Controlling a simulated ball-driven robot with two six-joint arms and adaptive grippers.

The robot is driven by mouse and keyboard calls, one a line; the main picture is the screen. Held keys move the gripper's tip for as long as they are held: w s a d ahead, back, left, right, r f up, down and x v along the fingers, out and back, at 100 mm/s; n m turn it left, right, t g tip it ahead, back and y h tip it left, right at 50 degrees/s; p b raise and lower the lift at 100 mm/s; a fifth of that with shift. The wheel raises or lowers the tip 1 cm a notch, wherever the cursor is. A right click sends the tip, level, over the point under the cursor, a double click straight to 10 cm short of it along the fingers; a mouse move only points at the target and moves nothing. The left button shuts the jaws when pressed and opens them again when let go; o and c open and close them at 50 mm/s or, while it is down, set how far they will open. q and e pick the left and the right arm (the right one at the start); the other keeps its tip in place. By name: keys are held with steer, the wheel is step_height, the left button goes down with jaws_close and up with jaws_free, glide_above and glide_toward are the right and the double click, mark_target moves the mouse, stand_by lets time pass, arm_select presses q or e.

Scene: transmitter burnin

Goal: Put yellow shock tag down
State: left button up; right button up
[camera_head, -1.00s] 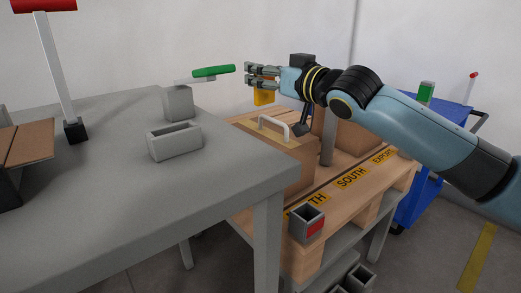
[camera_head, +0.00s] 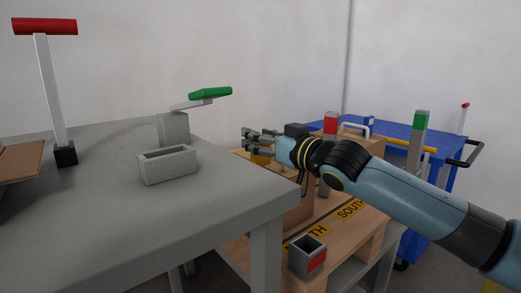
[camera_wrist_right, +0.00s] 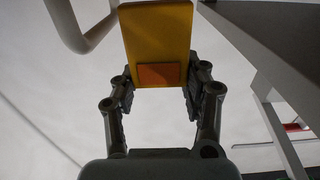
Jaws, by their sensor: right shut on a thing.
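My right gripper (camera_head: 252,139) is shut on the yellow shock tag (camera_wrist_right: 157,35), a flat yellow plate with an orange patch, held between the two fingers in the right wrist view. In the head view, a small part of the yellow tag (camera_head: 261,159) shows just below the fingers, low over the brown carton (camera_head: 303,210) on the pallet. The arm hides much of the carton. I cannot tell whether the tag touches it. My left gripper is out of view.
A grey table (camera_head: 220,215) stands at left with a grey open box (camera_head: 168,165) and a green-handled lever (camera_head: 210,93). A grey bin with a red label (camera_head: 307,257) sits on the pallet front. A blue cart (camera_head: 445,180) stands behind at right.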

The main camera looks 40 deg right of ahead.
steer(key=shift+f, duration=0.7)
steer(key=shift+f, duration=0.15)
steer(key=o, duration=1)
steer(key=shift+c, duration=0.2)
steer(key=shift+f, duration=0.1)
